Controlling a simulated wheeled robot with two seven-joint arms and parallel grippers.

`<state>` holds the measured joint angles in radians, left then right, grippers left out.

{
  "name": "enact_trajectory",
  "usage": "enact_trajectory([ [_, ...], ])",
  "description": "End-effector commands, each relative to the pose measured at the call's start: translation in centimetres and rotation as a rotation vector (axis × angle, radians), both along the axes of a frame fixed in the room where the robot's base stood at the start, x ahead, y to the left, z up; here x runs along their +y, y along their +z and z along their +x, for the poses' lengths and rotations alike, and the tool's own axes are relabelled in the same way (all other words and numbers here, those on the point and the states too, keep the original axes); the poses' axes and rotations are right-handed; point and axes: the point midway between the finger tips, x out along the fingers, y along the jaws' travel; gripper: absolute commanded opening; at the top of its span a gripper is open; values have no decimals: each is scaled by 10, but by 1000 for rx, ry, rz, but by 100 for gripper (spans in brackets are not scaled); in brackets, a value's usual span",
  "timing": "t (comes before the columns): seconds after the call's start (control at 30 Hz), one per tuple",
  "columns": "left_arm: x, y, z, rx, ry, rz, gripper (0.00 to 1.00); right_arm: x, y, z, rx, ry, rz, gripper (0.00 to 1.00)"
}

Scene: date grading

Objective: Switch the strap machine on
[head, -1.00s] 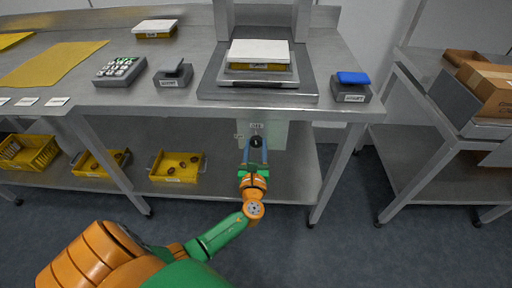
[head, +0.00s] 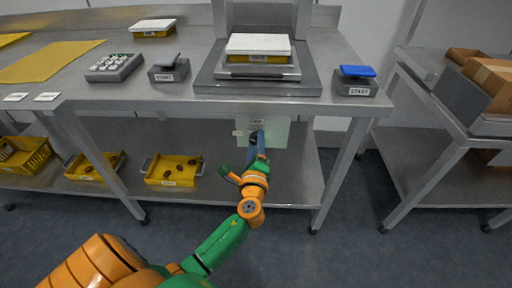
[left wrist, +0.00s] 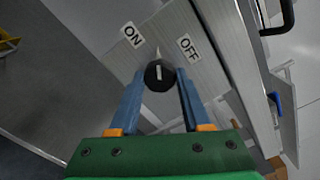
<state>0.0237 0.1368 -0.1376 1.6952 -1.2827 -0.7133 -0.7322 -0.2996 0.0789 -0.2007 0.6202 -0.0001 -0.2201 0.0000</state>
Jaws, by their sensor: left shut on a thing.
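A black rotary knob (left wrist: 158,75) with a white line sits on a pale switch plate (head: 275,133) under the table's front edge. In the left wrist view, an ON label (left wrist: 132,35) is at its upper left and an OFF label (left wrist: 187,47) at its upper right. The white line points up, between the labels. My left gripper (left wrist: 163,80) is shut on the knob, one blue finger on each side; it also shows in the head view (head: 257,146), where it covers the knob. The strap machine (head: 212,84) stands on the table above. My right gripper is out of view.
START pedestals (head: 356,88) and (head: 168,76) flank the machine. Yellow crates (head: 173,180) stand on the lower shelf. A cart (head: 410,185) with boxes is at right, past a floor gap.

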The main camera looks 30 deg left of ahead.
Motion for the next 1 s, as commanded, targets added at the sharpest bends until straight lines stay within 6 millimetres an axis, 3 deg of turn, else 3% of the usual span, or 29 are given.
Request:
enact_trajectory([
  [0.5, -1, -2, 0, -212, 0, -351, 0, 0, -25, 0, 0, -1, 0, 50],
  [1.0, -1, 0, 0, -285, -1, -470, 0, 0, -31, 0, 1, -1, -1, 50],
])
